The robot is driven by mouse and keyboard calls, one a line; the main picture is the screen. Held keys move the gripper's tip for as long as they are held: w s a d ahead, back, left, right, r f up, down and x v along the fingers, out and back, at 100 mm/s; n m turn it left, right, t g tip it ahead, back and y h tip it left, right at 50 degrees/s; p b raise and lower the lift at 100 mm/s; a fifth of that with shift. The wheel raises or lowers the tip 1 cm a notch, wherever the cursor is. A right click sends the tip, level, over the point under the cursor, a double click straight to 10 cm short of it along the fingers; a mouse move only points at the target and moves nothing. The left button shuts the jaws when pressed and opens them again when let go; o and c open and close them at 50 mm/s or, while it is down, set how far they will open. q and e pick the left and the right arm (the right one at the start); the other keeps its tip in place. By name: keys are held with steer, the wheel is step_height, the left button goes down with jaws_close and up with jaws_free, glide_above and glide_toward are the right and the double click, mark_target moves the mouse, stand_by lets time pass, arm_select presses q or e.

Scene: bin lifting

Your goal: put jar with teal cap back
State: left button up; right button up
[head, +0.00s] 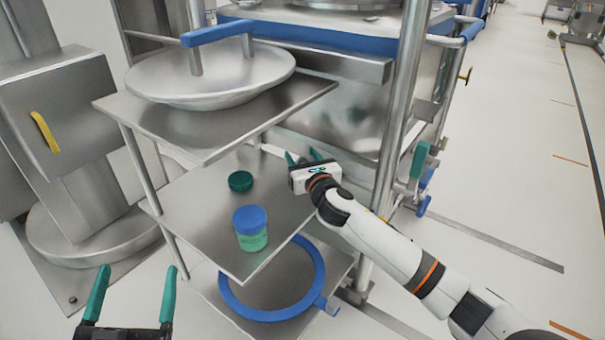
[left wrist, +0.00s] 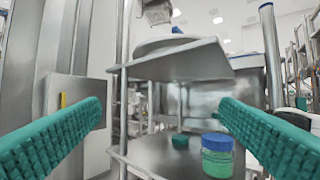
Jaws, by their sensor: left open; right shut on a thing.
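A low, round dark-teal cap (head: 240,181) sits on the middle shelf (head: 185,205); no separate jar body shows under it. It also shows in the left wrist view (left wrist: 180,142). A jar with a blue cap and green contents (head: 251,232) stands upright nearer the shelf's front edge, and in the left wrist view (left wrist: 217,158). My right gripper (head: 302,157) is at the shelf's right side, behind and right of both. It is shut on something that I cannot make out. My left gripper (head: 134,276) is open and empty, low in front of the shelf, apart from it.
The upper shelf (head: 190,130) carries a large metal lid with a blue handle (head: 215,75) and overhangs the middle shelf. Metal posts (head: 140,165) stand at the corners. A blue ring (head: 232,300) lies below. A metal cabinet with a yellow handle (head: 70,110) is left.

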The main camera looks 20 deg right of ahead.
steer(key=shift+f, duration=0.35)
step_height(320, 180, down, 3)
steer(key=shift+r+b, duration=0.15)
steer(key=shift+b, duration=0.8)
arm_select(q)
steer(key=s+r+t+h, duration=0.2)
steer(key=s+r+t, duration=0.2)
steer(key=r+t, duration=0.1)
steer(key=shift+r, duration=0.5)
arm_select(e)
steer(key=o, duration=1.5)
steer(key=shift+f, duration=0.2)
